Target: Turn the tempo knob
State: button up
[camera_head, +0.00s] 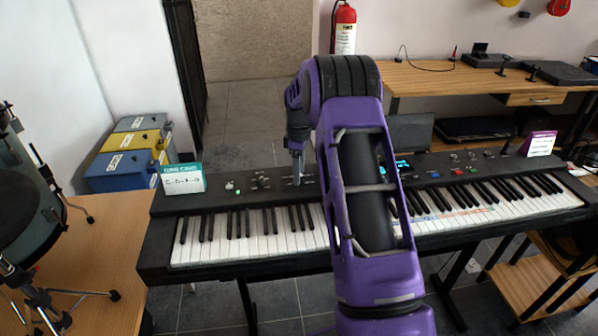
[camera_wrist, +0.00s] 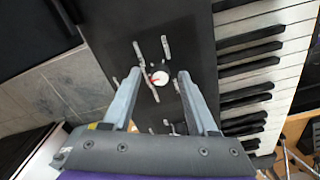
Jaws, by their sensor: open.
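The keyboard's black control panel (camera_head: 250,188) runs behind the white and black keys. In the wrist view, a small round white knob (camera_wrist: 160,78) with a red mark sits on the panel; its label is not readable, so I cannot confirm that it is the tempo knob. My gripper (camera_wrist: 159,74) is open, pointing down at the panel, with one finger at each side of the white knob and gaps between. I cannot tell how high the tips are above the panel. In the head view my gripper (camera_head: 297,178) is over the panel's left-middle part, and the knob is not discernible.
Several small grey slider-like controls (camera_wrist: 166,47) stand close around the knob. A white and teal card (camera_head: 183,180) stands on the panel's left end, and a purple and white card (camera_head: 540,143) on its right. A lit blue display (camera_head: 402,165) is right of my arm.

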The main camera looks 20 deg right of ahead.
grip_shut()
dwell(0.3)
jog(key=shift+m, duration=0.4)
jog(key=m, duration=0.4)
jog(key=shift+m+p, duration=0.3)
jog(key=shift+p, duration=0.1)
jog(key=m, duration=0.6)
jog(key=m+p, duration=0.1)
jog(key=m, duration=0.5)
jog(key=shift+m, duration=0.4)
jog(key=m, duration=0.5)
jog(key=shift+m+p, duration=0.3)
jog(key=shift+p, duration=0.05)
